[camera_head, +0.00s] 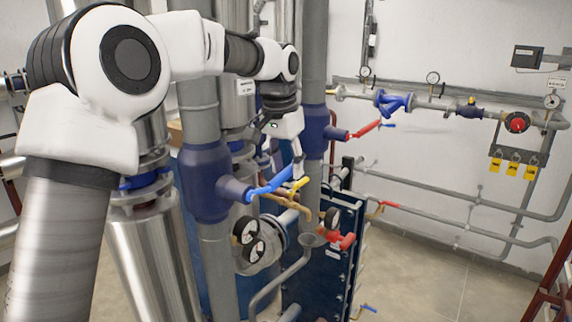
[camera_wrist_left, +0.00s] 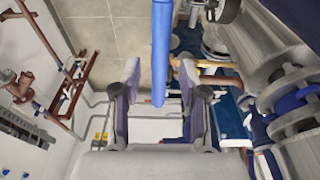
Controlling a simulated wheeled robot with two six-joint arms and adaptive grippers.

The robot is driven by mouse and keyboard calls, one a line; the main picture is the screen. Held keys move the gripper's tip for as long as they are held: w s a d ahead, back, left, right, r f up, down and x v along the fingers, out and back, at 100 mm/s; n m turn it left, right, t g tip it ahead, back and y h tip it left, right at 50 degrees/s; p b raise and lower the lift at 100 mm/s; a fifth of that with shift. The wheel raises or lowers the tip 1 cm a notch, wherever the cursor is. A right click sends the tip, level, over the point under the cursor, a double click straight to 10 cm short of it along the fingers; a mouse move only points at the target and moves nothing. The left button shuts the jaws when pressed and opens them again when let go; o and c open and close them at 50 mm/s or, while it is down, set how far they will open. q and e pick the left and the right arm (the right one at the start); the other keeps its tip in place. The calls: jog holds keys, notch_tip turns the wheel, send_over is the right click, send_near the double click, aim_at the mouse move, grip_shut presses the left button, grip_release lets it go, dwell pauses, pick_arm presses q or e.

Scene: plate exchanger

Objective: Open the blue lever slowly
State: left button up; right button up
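The blue lever (camera_head: 268,187) sticks out from a dark blue valve body (camera_head: 207,182) on a grey vertical pipe and slants up to the right. My left gripper (camera_head: 299,172) reaches down over the lever's free end. In the left wrist view the blue lever (camera_wrist_left: 160,45) comes down from the top edge, and its end lies between the two spread fingers of my left gripper (camera_wrist_left: 159,82). Gaps show on both sides, so the fingers look apart from the lever. The gripper is open. My right gripper is not in view.
A yellow handle (camera_head: 299,184) sits close beside the gripper. Pressure gauges (camera_head: 246,231) stand below the lever. A red lever (camera_head: 365,129) is on another valve to the right. A dark blue plate exchanger (camera_head: 325,260) stands below. The floor at the right is mostly clear.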

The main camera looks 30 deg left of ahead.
aim_at(281, 172)
pick_arm(q)
notch_tip(281, 172, up, 12)
jog(key=s, duration=0.2)
jog(key=shift+a+f, duration=0.1)
dwell(0.5)
